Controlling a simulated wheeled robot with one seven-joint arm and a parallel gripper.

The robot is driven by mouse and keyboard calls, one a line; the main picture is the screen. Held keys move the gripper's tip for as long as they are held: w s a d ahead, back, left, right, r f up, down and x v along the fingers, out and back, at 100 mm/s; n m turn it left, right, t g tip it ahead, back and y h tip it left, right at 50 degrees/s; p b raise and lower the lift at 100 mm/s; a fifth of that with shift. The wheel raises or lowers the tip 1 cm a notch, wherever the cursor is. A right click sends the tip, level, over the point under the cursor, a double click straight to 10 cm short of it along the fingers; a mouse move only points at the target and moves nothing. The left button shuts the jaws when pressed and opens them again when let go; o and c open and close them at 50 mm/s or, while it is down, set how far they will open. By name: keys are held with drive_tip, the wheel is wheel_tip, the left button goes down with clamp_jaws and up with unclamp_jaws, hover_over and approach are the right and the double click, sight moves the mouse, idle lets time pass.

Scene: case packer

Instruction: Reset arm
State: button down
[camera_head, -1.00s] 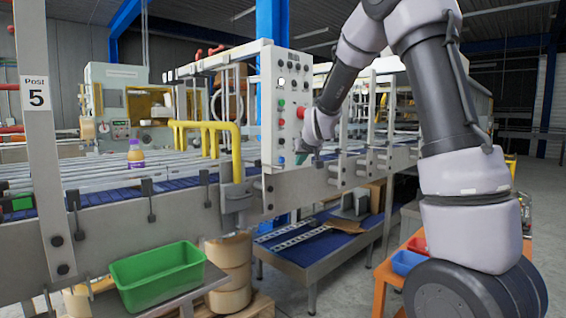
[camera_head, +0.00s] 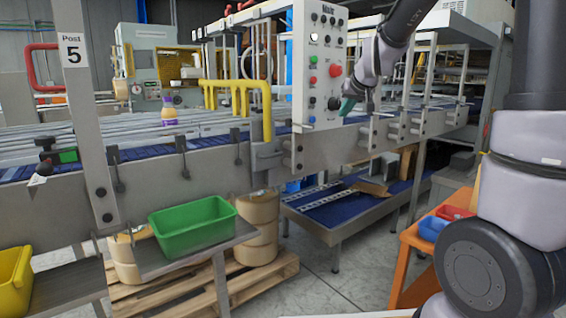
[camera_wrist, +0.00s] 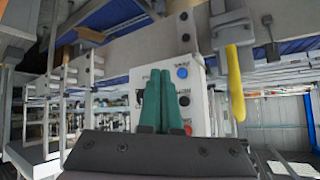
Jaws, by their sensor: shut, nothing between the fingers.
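My gripper (camera_head: 347,106) is in front of the lower right part of the white control panel (camera_head: 301,66), above the conveyor's side rail. In the wrist view my gripper (camera_wrist: 164,74) shows its green fingers pressed together, with nothing between them. Behind them the panel (camera_wrist: 197,84) appears upside down with a blue button (camera_wrist: 182,73). I cannot tell whether the fingertips touch the panel. The panel carries several knobs and buttons, with a red one (camera_head: 335,70) on its right side.
The conveyor (camera_head: 200,187) runs across the view with a purple-and-yellow bottle (camera_head: 169,112) on it. A yellow pipe guard (camera_head: 266,110) stands left of the panel. A green bin (camera_head: 190,238) and a yellow bin (camera_head: 12,282) stand in front. An orange table (camera_head: 408,240) is at right.

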drive_tip(key=s+d+r+m+g, duration=0.1)
drive_tip(key=s+m, duration=0.1)
drive_tip(key=s, duration=1.3)
drive_tip(key=s+d+r+m+g, duration=0.1)
drive_tip(key=s+d+m, duration=0.1)
drive_tip(key=s, duration=1.3)
drive_tip(key=shift+s+r+g, duration=0.15)
drive_tip(key=shift+s+g, duration=0.15)
drive_tip(key=shift+s, duration=0.1)
